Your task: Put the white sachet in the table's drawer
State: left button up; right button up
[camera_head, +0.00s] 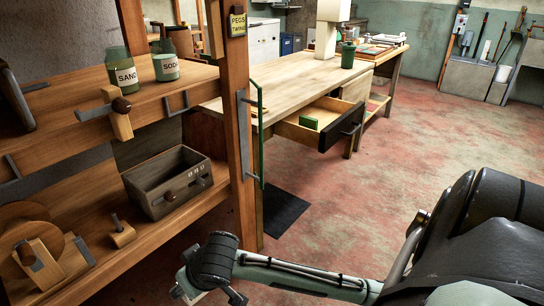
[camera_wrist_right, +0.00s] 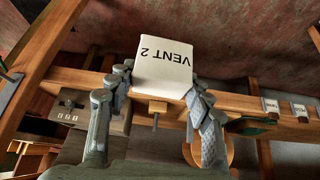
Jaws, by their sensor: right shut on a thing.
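A white sachet-like item (camera_wrist_right: 163,68) marked "VENT 2" is between the fingers of my right gripper (camera_wrist_right: 160,100) in the wrist view, its print upside down. The gripper is shut on it. In the head view my right gripper (camera_head: 207,288) is low at the bottom, in front of the shelf, and the sachet cannot be made out there. The wooden table (camera_head: 295,80) stands beyond the shelf post. Its drawer (camera_head: 340,126) is pulled open, with a dark front and a small green thing (camera_head: 308,122) inside. My left gripper is not in view.
Wooden shelving (camera_head: 150,105) at left holds the SAND jar (camera_head: 126,75), the SODA jar (camera_head: 166,68) and a grey bin (camera_head: 170,182). Its post (camera_head: 238,120) stands between my gripper and the table. A dark mat (camera_head: 284,214) lies on the floor. Open floor lies right of the drawer.

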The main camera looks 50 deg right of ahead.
aim_at(331, 118)
jog(key=l, duration=0.7)
jog(key=k+l, duration=0.15)
jog(key=l, duration=1.2)
jog(key=k+l, duration=0.15)
jog(key=l, duration=0.55)
